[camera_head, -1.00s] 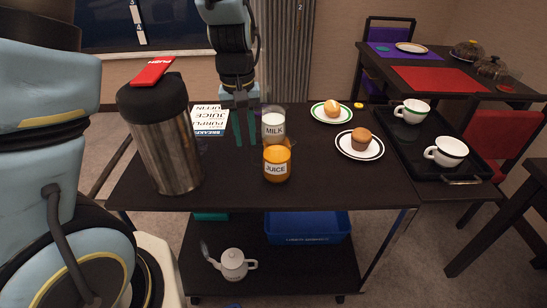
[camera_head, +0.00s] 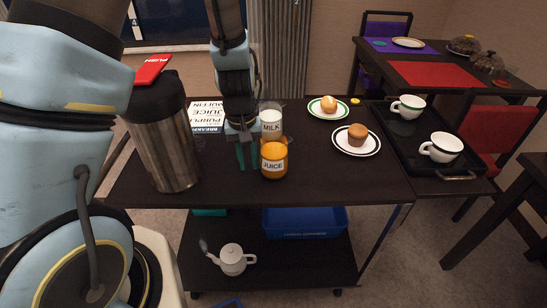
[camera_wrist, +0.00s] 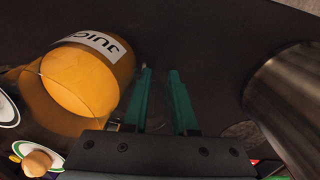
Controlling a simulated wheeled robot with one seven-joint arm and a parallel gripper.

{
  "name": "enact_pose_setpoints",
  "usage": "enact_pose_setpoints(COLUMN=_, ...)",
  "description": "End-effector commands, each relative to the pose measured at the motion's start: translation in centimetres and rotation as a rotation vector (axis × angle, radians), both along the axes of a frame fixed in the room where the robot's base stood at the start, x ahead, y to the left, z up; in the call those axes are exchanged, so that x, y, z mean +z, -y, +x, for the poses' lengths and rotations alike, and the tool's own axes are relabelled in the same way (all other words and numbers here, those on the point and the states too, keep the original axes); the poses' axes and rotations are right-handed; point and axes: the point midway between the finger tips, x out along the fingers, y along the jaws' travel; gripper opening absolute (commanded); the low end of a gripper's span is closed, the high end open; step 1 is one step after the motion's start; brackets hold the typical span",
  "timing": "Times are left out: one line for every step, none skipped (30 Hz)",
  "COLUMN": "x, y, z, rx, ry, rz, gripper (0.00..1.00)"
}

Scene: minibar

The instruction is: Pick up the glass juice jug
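The glass juice jug (camera_head: 274,163), full of orange juice and labelled JUICE, stands upright on the dark cart top. In the wrist view the jug (camera_wrist: 80,85) fills the upper left. My gripper (camera_head: 247,158) points down just left of the jug in the head view. In the wrist view its two green fingers (camera_wrist: 165,95) are apart with a gap between them. The left finger is close beside the jug, where faint clear glass shows. I cannot tell whether they touch. Nothing clear is held between the fingers.
A MILK jug (camera_head: 271,124) stands just behind the juice. A tall steel dispenser (camera_head: 168,150) is to the left, with a menu card (camera_head: 206,116) behind. Plates with muffins (camera_head: 357,140) and a black tray (camera_head: 410,150) with cups are right. The front cart top is clear.

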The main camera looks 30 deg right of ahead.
Motion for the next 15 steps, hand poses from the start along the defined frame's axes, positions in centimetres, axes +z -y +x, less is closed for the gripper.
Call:
enact_pose_setpoints(x=0.01, y=0.00, z=0.00, rx=0.000, ry=0.000, rz=0.000, gripper=0.26)
enact_pose_setpoints(x=0.01, y=0.00, z=0.00, rx=0.000, ry=0.000, rz=0.000, gripper=0.25)
enact_pose_setpoints(x=0.01, y=0.00, z=0.00, rx=0.000, ry=0.000, rz=0.000, gripper=0.20)
enact_pose_setpoints(x=0.01, y=0.00, z=0.00, rx=0.000, ry=0.000, rz=0.000, gripper=0.17)
enact_pose_setpoints(x=0.02, y=0.00, z=0.00, rx=0.000, ry=0.000, rz=0.000, gripper=0.14)
enact_pose_setpoints(x=0.02, y=0.00, z=0.00, rx=0.000, ry=0.000, rz=0.000, gripper=0.09)
enact_pose_setpoints(x=0.02, y=0.00, z=0.00, rx=0.000, ry=0.000, rz=0.000, gripper=0.06)
enact_pose_setpoints(x=0.02, y=0.00, z=0.00, rx=0.000, ry=0.000, rz=0.000, gripper=0.02)
enact_pose_setpoints(x=0.02, y=0.00, z=0.00, rx=0.000, ry=0.000, rz=0.000, gripper=0.00)
enact_pose_setpoints(x=0.02, y=0.00, z=0.00, rx=0.000, ry=0.000, rz=0.000, gripper=0.00)
enact_pose_setpoints(x=0.02, y=0.00, z=-0.01, rx=0.000, ry=0.000, rz=0.000, gripper=0.00)
enact_pose_setpoints(x=0.03, y=0.00, z=-0.01, rx=0.000, ry=0.000, rz=0.000, gripper=0.00)
enact_pose_setpoints(x=0.03, y=0.00, z=-0.01, rx=0.000, ry=0.000, rz=0.000, gripper=0.00)
enact_pose_setpoints(x=0.03, y=0.00, z=-0.01, rx=0.000, ry=0.000, rz=0.000, gripper=0.00)
enact_pose_setpoints(x=0.03, y=0.00, z=-0.01, rx=0.000, ry=0.000, rz=0.000, gripper=0.00)
